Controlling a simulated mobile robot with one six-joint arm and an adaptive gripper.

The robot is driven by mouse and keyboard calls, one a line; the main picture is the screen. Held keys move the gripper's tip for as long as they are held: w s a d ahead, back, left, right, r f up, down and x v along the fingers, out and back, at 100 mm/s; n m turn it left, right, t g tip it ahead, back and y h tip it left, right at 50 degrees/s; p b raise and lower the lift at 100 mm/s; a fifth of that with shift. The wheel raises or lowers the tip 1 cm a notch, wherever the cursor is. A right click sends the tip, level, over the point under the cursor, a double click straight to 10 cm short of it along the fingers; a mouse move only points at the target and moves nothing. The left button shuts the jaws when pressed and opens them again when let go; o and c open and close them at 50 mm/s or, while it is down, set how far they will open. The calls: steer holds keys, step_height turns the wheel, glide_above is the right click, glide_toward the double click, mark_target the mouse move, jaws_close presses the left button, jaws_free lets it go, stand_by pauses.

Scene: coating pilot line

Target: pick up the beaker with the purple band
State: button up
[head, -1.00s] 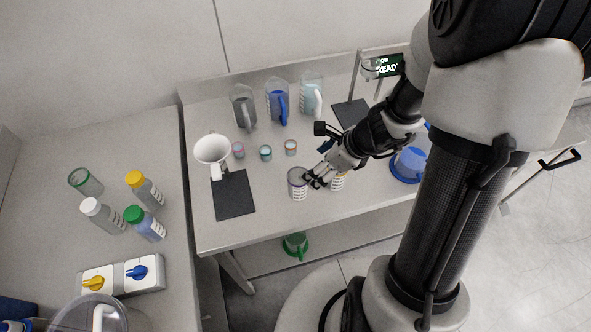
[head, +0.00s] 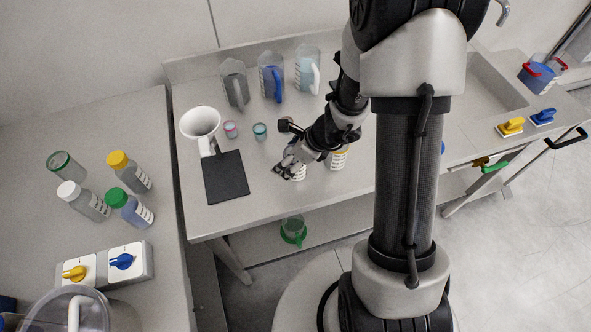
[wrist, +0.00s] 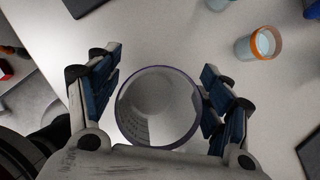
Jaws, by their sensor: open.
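The beaker with the purple band (wrist: 158,108) is seen from above in the wrist view, as an open, empty-looking cup with a dark purple rim. My gripper (wrist: 160,75) is open, with one blue-padded finger on each side of the beaker. The right finger is very close to the rim; I cannot tell whether it touches. The left finger shows a small gap. In the head view my gripper (head: 287,171) is over the beaker (head: 300,174) near the table's front edge and hides most of it.
A yellow-banded beaker (head: 338,158) stands close to the right of my gripper. An orange-banded jar (wrist: 262,44) shows in the wrist view. A teal jar (head: 260,131), a pink jar (head: 231,129), a white funnel (head: 201,123) and a dark mat (head: 227,178) lie to the left.

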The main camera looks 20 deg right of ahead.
steer(key=shift+a+f, duration=0.1)
steer(key=shift+f, duration=0.15)
steer(key=shift+c, duration=0.5)
steer(key=c, duration=1)
steer(key=shift+c, duration=0.2)
steer(key=shift+r, duration=0.15)
